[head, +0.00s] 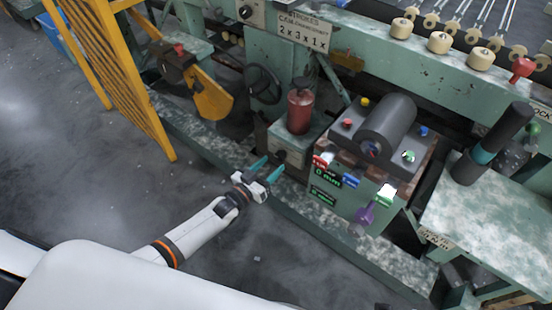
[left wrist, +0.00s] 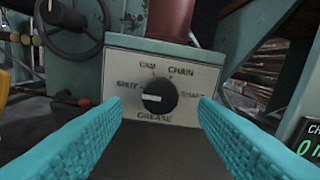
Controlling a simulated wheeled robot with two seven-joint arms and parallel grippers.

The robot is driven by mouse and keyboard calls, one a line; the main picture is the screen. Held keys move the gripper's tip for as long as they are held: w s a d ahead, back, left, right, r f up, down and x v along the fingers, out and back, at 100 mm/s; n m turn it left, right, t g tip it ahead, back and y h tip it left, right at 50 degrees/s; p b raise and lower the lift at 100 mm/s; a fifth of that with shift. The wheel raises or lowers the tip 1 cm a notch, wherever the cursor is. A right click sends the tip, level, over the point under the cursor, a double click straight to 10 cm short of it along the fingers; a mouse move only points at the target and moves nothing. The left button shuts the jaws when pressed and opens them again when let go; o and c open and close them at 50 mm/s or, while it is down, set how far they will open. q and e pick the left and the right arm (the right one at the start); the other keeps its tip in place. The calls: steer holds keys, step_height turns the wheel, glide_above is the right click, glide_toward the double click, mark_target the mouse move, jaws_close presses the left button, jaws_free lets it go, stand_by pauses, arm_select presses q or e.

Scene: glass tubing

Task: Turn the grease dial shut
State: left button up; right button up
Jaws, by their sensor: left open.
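The grease dial (left wrist: 160,97) is a round black knob with a white pointer mark on a pale plate (left wrist: 187,70). The plate reads SHUT, CAM, CHAIN, SHAFT and GREASE. The white mark lies on the knob's left side and points left, near the SHUT label at upper left. In the head view the dial (head: 281,156) is a small dark spot on the box under a red cylinder (head: 300,110). My left gripper (head: 267,169) is open and empty, its teal fingers facing the dial. In the left wrist view the fingers flank the knob, apart from it. My right gripper is not in view.
A dark handwheel (head: 263,84) is left of the red cylinder. A green control box (head: 337,208) with displays and coloured knobs stands to the right. A yellow guard (head: 120,70) stands at upper left. The floor (head: 120,170) around my left arm is mostly clear.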

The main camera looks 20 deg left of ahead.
arm_select(q)
steer(key=p+v, duration=0.1)
steer(key=v, duration=0.7)
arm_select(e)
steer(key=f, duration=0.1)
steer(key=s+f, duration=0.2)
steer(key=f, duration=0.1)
arm_select(q)
steer(key=shift+s, duration=0.1)
steer(key=s+d+f+g+y, duration=0.1)
steer(key=s+f+g+y, duration=0.55)
steer(key=f, duration=0.55)
steer(key=s+a+f+g+p, duration=0.1)
steer(key=s+g+p, duration=0.3)
steer(key=s, duration=1.2)
steer(key=s+a+f+g+p, duration=0.1)
steer(key=s+f+g+p, duration=0.3)
steer(key=s+p, duration=0.8)
steer(key=s+g, duration=0.1)
steer(key=s, duration=0.4)
steer(key=shift+a, duration=0.4)
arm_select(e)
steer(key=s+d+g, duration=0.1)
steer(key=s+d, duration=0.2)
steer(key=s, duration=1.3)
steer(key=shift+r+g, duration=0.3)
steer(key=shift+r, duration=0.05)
